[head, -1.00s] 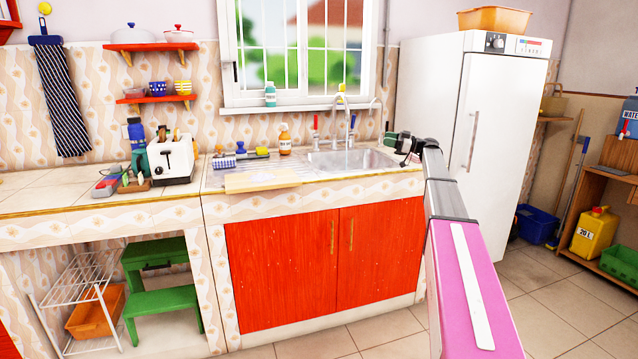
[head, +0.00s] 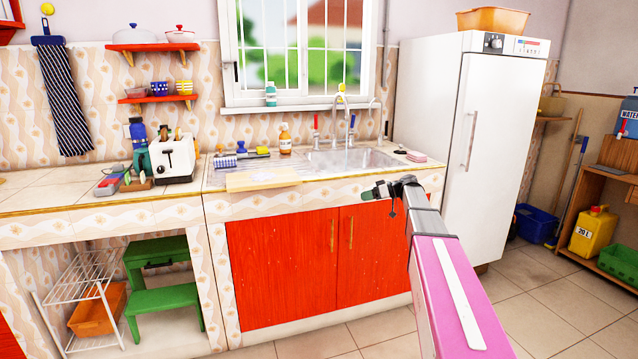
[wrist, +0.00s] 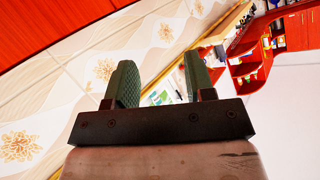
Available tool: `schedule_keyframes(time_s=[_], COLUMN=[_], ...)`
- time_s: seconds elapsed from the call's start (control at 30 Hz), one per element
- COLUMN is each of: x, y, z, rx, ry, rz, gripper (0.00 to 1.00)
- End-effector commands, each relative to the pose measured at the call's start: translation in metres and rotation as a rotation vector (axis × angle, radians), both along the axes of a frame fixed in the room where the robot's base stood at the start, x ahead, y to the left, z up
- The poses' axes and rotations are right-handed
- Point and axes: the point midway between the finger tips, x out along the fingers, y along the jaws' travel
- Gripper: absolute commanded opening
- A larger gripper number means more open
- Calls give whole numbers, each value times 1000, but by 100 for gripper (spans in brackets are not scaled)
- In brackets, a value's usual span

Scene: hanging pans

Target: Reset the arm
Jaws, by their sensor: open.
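My gripper (head: 371,192) is at the end of my pink arm, in front of the counter's patterned front edge and the red cupboard. In the wrist view its two green textured fingers (wrist: 158,86) stand apart with nothing between them. The gripper is open and empty. It points to the left in the head view, a little below the level of the sink.
The sink (head: 345,160) and tiled counter (head: 75,195) lie behind the gripper. Red cupboard doors (head: 285,262) are below. A white fridge (head: 490,150) stands to the right. The floor (head: 540,310) at right is clear.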

Motion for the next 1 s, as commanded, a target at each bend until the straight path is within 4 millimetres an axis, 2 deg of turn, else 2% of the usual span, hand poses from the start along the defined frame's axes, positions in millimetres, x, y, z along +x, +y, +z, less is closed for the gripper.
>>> schedule_keyframes(time_s=[0.03, 0.17, 0.3, 0.37, 0.5, 0.6, 0.7, 0.8, 1.0], x=[-35, -99, -175, -211, -295, -342, -374, -391, -395], y=[14, 32, 42, 42, 37, 28, 20, 14, 11], z=[-27, -89, -148, -171, -212, -229, -237, -241, -243], rx=[-50, -198, -376, -458, -652, -767, -847, -894, -914], ry=[86, 306, 517, 596, 739, 792, 811, 817, 817], rz=[-21, -109, -239, -308, -489, -615, -714, -776, -808], gripper=[49, 49, 49, 49, 49, 49, 49, 49, 49])
